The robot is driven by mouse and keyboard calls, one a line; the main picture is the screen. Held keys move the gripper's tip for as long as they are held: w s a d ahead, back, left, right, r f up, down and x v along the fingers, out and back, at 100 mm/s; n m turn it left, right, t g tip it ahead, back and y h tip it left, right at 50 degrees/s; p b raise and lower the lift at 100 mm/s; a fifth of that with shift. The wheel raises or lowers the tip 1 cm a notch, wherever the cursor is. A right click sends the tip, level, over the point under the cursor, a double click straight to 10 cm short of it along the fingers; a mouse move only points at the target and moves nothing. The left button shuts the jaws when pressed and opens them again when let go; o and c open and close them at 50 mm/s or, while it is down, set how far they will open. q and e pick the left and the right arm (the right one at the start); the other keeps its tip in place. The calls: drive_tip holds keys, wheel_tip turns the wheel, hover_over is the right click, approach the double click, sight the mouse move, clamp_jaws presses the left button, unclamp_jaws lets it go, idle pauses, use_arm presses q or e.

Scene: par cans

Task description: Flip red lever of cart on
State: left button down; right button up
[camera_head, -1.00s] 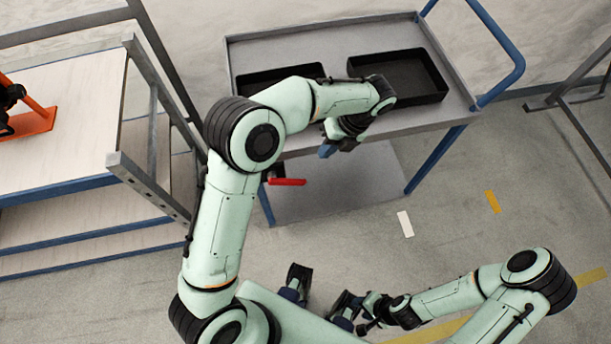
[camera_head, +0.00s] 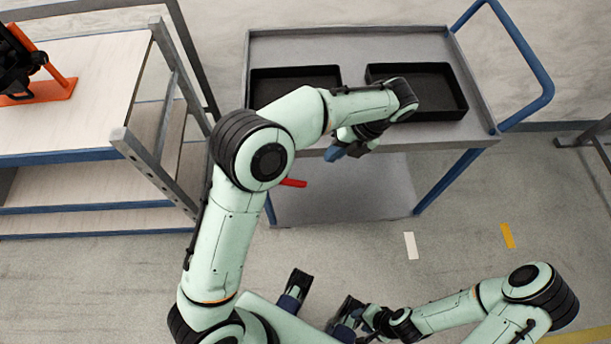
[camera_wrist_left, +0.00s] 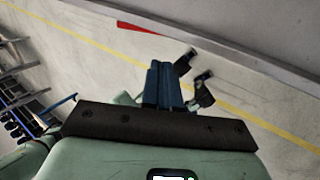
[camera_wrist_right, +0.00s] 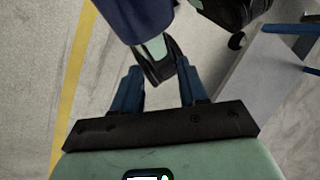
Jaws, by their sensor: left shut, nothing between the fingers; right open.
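The red lever (camera_head: 294,183) sits under the near left edge of the grey cart (camera_head: 350,45); my left elbow hides part of it in the head view. The lever also shows as a red strip in the left wrist view (camera_wrist_left: 137,28), beyond the fingertips beside the cart's edge. My left gripper (camera_head: 345,152) is shut and empty, pointing down at the cart's near edge, to the right of the lever and apart from it. Its closed blue fingers show in the left wrist view (camera_wrist_left: 160,85). My right gripper (camera_wrist_right: 158,88) is open and empty, low near my base, far from the lever.
Two black trays (camera_head: 295,82) (camera_head: 418,90) sit on the cart's top, partly behind my left arm. A workbench (camera_head: 85,85) with an orange fixture (camera_head: 42,90) stands left of the cart. Bare floor (camera_head: 340,250) lies between my base and the cart.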

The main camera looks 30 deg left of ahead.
sight(301, 183)
use_arm(q)
drive_tip(key=shift+f, duration=0.1)
drive_tip(key=b+x, duration=0.3)
drive_tip(key=x, duration=1)
drive_tip(key=shift+a+f, duration=0.2)
drive_tip(key=shift+f, duration=0.1)
drive_tip(key=shift+s+f+p, duration=0.1)
drive_tip(key=shift+f+p, duration=0.25)
drive_tip(key=shift+p, duration=0.15)
drive_tip(key=shift+f, duration=0.2)
